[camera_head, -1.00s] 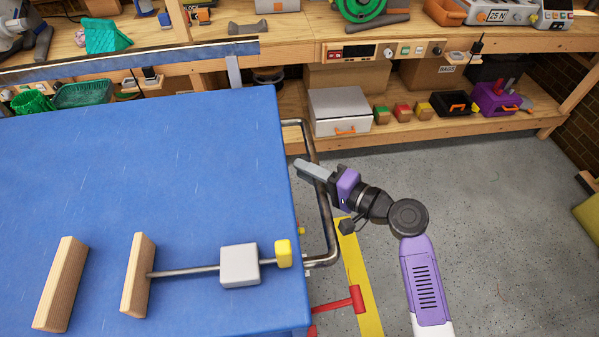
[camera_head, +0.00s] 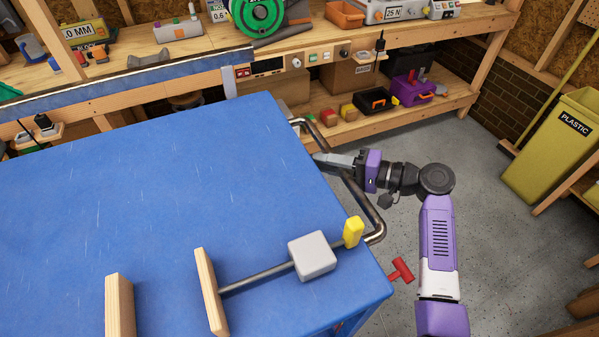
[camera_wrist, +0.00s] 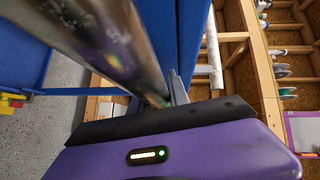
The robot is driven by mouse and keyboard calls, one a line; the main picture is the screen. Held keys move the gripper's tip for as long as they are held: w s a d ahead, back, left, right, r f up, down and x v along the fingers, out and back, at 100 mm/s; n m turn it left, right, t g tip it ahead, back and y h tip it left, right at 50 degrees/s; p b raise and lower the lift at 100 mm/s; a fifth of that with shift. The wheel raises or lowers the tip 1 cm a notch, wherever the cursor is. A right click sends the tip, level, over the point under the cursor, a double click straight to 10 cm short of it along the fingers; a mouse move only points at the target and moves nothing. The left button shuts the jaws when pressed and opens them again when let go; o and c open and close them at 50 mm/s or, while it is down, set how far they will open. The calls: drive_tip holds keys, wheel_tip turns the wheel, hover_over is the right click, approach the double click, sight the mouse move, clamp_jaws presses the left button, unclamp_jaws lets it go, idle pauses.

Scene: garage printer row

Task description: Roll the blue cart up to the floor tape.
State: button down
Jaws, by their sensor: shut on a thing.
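The blue cart (camera_head: 150,190) fills the left of the head view, with its grey metal push handle (camera_head: 373,212) along its right end. My gripper (camera_head: 328,162) is shut on the handle's upright stretch, near its far end. In the wrist view the handle bar (camera_wrist: 115,50) runs close above my gripper (camera_wrist: 172,95), beside the cart's blue side. A red lever (camera_head: 401,270) sticks out low at the cart's near right corner. I cannot make out the floor tape in either current view.
On the cart top lie a grey block (camera_head: 312,256) on a rod with a yellow end (camera_head: 353,232), and wooden bars (camera_head: 211,290). A workbench with a shelf (camera_head: 445,105) runs along the back. A yellow plastic bin (camera_head: 555,150) stands right. Grey floor is open between.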

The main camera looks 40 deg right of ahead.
drive_tip(key=shift+s+d+f, duration=0.1)
drive_tip(key=shift+s+d, duration=0.15)
drive_tip(key=shift+d, duration=0.45)
drive_tip(key=shift+s+d+r, duration=0.1)
drive_tip(key=shift+s+d, duration=0.15)
drive_tip(key=shift+d, duration=0.5)
drive_tip(key=shift+s+d+f, duration=0.1)
drive_tip(key=shift+s+d, duration=0.15)
drive_tip(key=shift+d, duration=0.45)
drive_tip(key=c, duration=1.3)
unclamp_jaws()
drive_tip(key=shift+o, duration=0.2)
drive_tip(key=v, duration=0.7)
drive_tip(key=shift+s+d+b, duration=0.2)
drive_tip(key=shift+s+b, duration=0.1)
drive_tip(key=shift+s, duration=0.05)
